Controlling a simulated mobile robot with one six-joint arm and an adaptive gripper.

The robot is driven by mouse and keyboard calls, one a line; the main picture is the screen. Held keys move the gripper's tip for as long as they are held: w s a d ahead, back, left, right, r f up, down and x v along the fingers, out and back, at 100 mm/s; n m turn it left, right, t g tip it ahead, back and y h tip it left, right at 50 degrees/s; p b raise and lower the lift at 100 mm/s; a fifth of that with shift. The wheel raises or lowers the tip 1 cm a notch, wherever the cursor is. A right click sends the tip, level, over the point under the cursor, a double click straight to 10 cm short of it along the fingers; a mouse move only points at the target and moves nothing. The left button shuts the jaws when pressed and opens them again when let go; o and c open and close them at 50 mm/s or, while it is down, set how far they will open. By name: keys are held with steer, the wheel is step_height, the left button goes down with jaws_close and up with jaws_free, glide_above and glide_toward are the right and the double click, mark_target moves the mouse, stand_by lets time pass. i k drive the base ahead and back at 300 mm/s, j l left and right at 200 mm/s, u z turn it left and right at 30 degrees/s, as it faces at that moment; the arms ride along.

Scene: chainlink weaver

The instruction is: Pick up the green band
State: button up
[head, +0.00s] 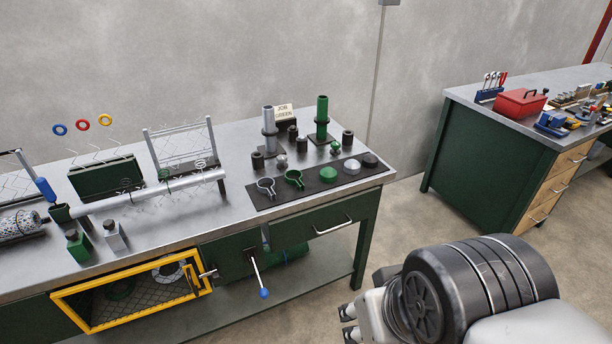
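The green band (293,178) is a ring-shaped clamp with a short tab. It lies on a dark mat (262,200) at the right end of the metal workbench, beside a similar grey band (266,187) on its left. My gripper (347,322) shows at the bottom of the head view, right of the bench and well apart from the band. Its two fingertips are apart with nothing seen between them. The rest of the gripper is partly hidden by my own arm.
A green cap (328,174) and a grey cap (352,167) lie right of the bands. A grey post (269,125) and a green post (321,112) stand behind. A wire mesh frame (181,145) stands left. A lever (257,275) sticks out in front. Floor between benches is clear.

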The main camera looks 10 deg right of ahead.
mark_target(292, 172)
steer(key=i+j, duration=0.3)
steer(key=i, duration=0.15)
steer(key=i+j+z, duration=0.1)
steer(key=i+j, duration=0.2)
steer(key=i, duration=0.2)
steer(key=i+j, duration=0.3)
steer(key=i, duration=0.15)
steer(key=z, duration=0.05)
